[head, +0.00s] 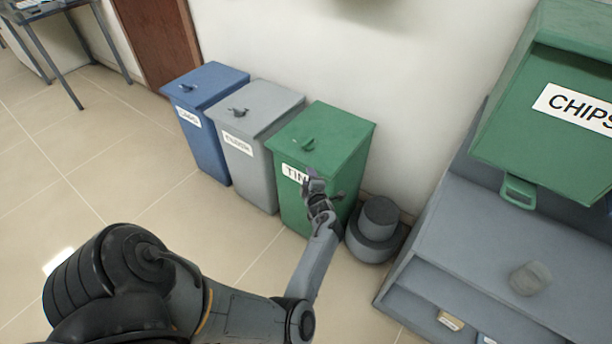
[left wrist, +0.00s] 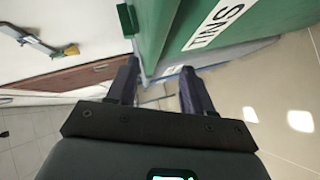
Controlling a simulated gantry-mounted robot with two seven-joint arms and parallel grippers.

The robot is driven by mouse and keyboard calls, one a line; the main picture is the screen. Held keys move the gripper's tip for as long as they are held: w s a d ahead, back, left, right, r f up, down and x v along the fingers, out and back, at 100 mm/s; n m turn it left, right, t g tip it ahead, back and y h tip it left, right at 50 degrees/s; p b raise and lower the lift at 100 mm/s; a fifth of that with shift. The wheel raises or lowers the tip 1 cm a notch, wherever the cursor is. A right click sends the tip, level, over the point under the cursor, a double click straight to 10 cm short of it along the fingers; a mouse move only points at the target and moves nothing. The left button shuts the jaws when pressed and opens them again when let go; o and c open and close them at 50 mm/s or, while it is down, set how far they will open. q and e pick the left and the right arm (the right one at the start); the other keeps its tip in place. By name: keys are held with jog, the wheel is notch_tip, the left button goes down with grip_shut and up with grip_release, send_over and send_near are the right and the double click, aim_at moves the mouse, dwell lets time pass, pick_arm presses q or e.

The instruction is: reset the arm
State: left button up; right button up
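My left arm reaches in from the lower left in the head view. My left gripper (head: 314,184) is in front of the green bin (head: 328,138) and overlaps its label, which begins "TIN". In the left wrist view, the two dark fingers of the left gripper (left wrist: 160,82) stand apart with nothing between them. The green bin (left wrist: 165,35) with its "TINS" label fills the top middle of that view. I cannot tell how far the fingertips are from the bin. My right gripper is in neither view.
A grey bin (head: 256,108) and a blue bin (head: 206,84) stand left of the green one. A round dark grey object (head: 376,232) sits on the floor to its right. A grey cabinet (head: 470,262) with a green "CHIPS" box (head: 548,140) fills the right.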

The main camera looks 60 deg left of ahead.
pick_arm(q)
jog(key=shift+s+d+r, duration=0.15)
jog(key=shift+d+r, duration=0.15)
jog(key=shift+d, duration=0.3)
jog(key=shift+a, duration=0.15)
